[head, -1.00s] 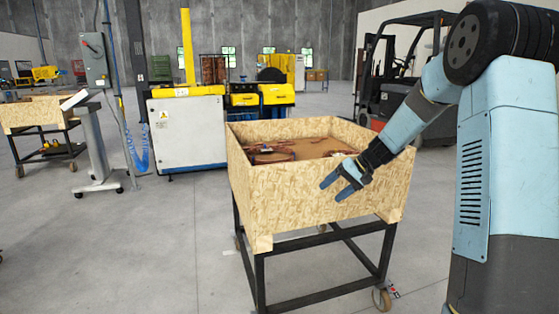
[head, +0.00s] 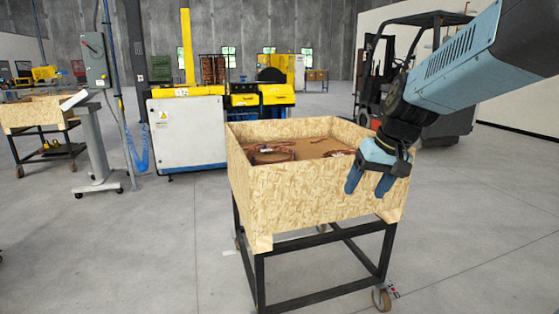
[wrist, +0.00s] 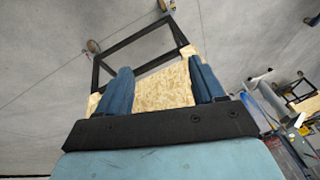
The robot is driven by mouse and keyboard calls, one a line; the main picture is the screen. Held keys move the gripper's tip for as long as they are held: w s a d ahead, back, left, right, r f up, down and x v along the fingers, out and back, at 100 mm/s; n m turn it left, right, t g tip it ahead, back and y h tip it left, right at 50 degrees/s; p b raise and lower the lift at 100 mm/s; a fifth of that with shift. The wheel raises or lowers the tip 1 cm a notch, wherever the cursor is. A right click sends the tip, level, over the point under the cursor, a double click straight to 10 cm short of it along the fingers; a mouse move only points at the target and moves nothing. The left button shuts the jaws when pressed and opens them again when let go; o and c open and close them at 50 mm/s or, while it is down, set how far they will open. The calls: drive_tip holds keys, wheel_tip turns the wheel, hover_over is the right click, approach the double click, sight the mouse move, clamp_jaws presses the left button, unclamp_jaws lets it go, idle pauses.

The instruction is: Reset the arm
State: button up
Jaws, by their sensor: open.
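My gripper (head: 370,188) is at the right of the head view, with its blue fingers pointing down. It is in front of the right part of the near wall of a chipboard crate (head: 300,198). The fingers are apart with nothing between them. In the wrist view my gripper (wrist: 158,88) shows two open blue fingers, with the crate's chipboard wall (wrist: 165,88) behind the gap. Copper tubes (head: 270,152) lie inside the crate. My upper arm crosses the top right of the head view.
The crate stands on a black wheeled frame (head: 320,296). A yellow and white machine (head: 188,132) stands behind it, and a forklift (head: 420,80) at the back right. A second crate (head: 32,114) is at the far left. The floor at the front left is clear.

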drive_tip(key=s+d+r+t+h, duration=0.1)
drive_tip(key=s+d, duration=0.3)
drive_tip(key=s, duration=1)
drive_tip(key=shift+m+t+h, duration=0.4)
drive_tip(key=shift+t+h, duration=0.3)
drive_tip(key=shift+h, duration=0.1)
drive_tip(key=shift+s+d+r, duration=0.1)
